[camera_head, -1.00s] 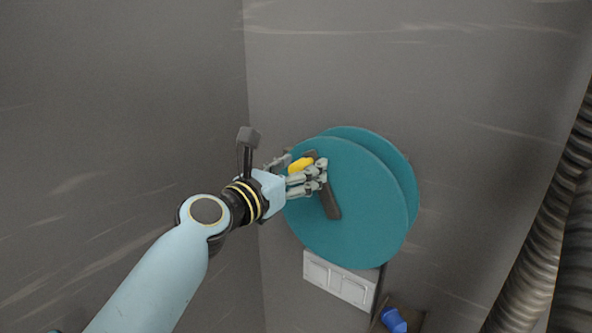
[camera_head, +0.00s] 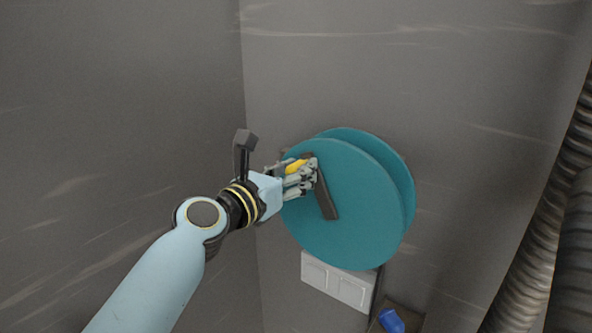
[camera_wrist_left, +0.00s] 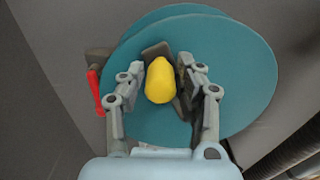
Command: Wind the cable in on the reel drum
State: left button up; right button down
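The reel drum (camera_head: 355,205) is a pair of teal discs mounted by the wall. A dark crank arm (camera_head: 325,195) lies across its front disc, with a yellow knob (camera_head: 295,166) at its upper end. My left gripper (camera_head: 303,178) has its fingers on both sides of the knob and hides part of it. In the left wrist view the yellow knob (camera_wrist_left: 160,82) sits between the fingers of the gripper (camera_wrist_left: 163,78), close against them. No cable can be made out. My right gripper is not in view.
A pale grey panel (camera_head: 337,281) is below the drum. A blue object (camera_head: 391,320) sits on a brown support (camera_head: 408,312) at the lower right. Thick ribbed hoses (camera_head: 540,240) run down the right side. A red handle (camera_wrist_left: 96,90) shows left of the drum in the left wrist view.

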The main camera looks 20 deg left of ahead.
pick_arm(q)
jog(key=a+f+b, duration=0.1)
jog(key=w+a+f+b, duration=0.1)
jog(key=a+f+b, duration=0.1)
jog(key=shift+w+a, duration=0.15)
jog(key=shift+a, duration=0.05)
dwell(0.3)
jog(key=f+b, duration=0.1)
jog(key=a+f+b, duration=0.1)
jog(key=f, duration=0.1)
jog(key=f+b, duration=0.1)
jog(key=b, duration=0.1)
jog(key=shift+w+a+f, duration=0.2)
jog(key=shift+w+a, duration=0.1)
